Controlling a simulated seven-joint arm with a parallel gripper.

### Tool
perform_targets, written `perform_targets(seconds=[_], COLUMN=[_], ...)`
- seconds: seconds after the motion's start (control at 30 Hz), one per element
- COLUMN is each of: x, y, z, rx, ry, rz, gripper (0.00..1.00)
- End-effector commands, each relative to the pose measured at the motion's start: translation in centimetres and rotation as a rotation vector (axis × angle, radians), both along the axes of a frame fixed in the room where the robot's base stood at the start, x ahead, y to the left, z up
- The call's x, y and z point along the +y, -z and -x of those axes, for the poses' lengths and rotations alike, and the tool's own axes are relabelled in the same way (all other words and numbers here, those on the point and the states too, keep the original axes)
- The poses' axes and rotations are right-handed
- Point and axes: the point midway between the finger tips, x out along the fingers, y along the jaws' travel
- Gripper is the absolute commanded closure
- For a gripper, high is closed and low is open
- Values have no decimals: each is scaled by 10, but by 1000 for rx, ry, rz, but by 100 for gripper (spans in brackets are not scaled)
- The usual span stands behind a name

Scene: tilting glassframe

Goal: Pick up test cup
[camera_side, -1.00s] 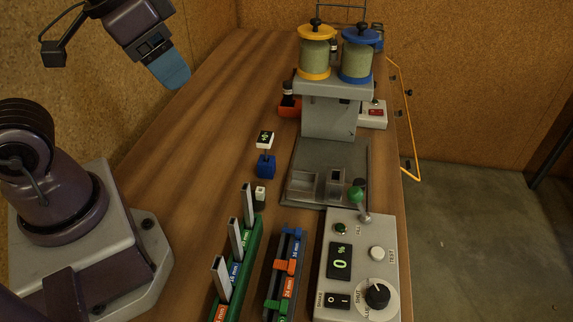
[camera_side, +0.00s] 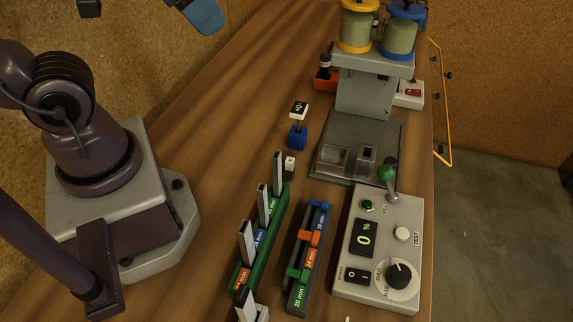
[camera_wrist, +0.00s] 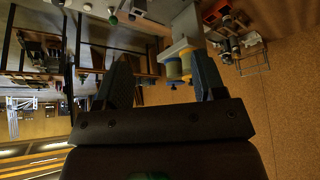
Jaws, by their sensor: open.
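I cannot tell for certain which thing is the test cup. A small, square, open-topped metal holder (camera_side: 367,153) stands on the grey plate (camera_side: 330,178) below the two hoppers, beside a wider shallow square tray (camera_side: 335,160). A small white-topped piece (camera_side: 290,163) stands at the far end of the green rack. My gripper (camera_wrist: 160,85) is open in the wrist view, with nothing between its two dark fingers. In the side view only a blue tip of it (camera_side: 203,16) shows at the top edge, high and far left of the plate.
A yellow-ringed hopper (camera_side: 356,28) and a blue-ringed hopper (camera_side: 399,38) top the grey stand. A control box (camera_side: 380,245) reading 0 and a green-knobbed lever (camera_side: 387,173) are in front. A green rack (camera_side: 262,235) holds upright metal pieces. The table's left middle is bare.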

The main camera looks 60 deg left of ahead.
Motion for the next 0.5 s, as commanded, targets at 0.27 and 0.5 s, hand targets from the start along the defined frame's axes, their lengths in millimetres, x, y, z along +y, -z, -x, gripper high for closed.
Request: perform_targets(seconds=[0.27,0.5], x=[0,18], y=[0,18], z=[0,-4], rx=[0,92], ry=[0,-88], rz=[0,4], gripper=[25,25])
